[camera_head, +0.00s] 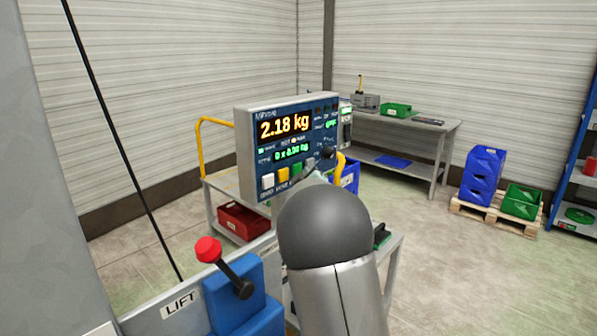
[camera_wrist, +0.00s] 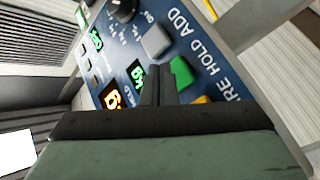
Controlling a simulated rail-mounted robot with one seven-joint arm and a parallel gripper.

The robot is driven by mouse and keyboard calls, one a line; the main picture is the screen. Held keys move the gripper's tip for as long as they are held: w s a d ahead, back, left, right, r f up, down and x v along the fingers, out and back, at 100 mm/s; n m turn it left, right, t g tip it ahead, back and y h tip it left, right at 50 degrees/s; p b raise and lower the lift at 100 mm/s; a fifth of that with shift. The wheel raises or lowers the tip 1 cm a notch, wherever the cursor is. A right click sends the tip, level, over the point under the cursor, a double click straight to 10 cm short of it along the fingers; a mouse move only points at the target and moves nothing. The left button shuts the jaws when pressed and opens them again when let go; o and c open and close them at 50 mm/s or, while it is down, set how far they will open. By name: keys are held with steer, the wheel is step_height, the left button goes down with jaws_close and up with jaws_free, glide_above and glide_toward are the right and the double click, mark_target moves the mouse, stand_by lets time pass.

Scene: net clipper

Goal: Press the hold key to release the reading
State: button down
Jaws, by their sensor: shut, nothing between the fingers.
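The weighing panel (camera_head: 243,160) is a blue-faced box whose amber display (camera_head: 285,126) reads 2.18 kg. A green line (camera_head: 291,153) below seems to read 0 x 0.00 kg. Along its lower edge are white, yellow, green and grey keys. In the wrist view the green key (camera_wrist: 182,73) sits by the word HOLD; it also shows in the head view (camera_head: 297,171). My gripper (camera_wrist: 160,70) is shut and empty, its fingertips beside the green key and partly over its edge. Contact cannot be told. In the head view my arm hides most of the gripper.
In the wrist view the grey key (camera_wrist: 156,41) by ADD and the yellow key (camera_wrist: 202,99) flank the green key. A black knob (camera_wrist: 124,9) is close by. A blue lift box (camera_head: 236,296) with a red-knobbed lever (camera_head: 208,249) stands front left. A workbench (camera_head: 405,127) stands behind.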

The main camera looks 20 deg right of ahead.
steer(key=shift+w+a, duration=0.15)
steer(key=shift+w, duration=0.15)
steer(key=shift+w+a+b, duration=0.2)
steer(key=shift+w+b, duration=0.15)
steer(key=shift+b, duration=0.05)
stand_by(0.5)
stand_by(0.4)
steer(key=shift+s+d+b, duration=0.35)
steer(key=shift+s+b, duration=0.4)
steer(key=shift+b, duration=0.05)
steer(key=s+b, duration=0.1)
steer(key=s+d+b, duration=0.1)
steer(key=s, duration=0.1)
steer(key=s+d+b, duration=0.1)
steer(key=shift+s+d+b, duration=0.1)
steer(key=shift+s+b, duration=0.15)
steer(key=shift+b, duration=0.05)
stand_by(0.6)
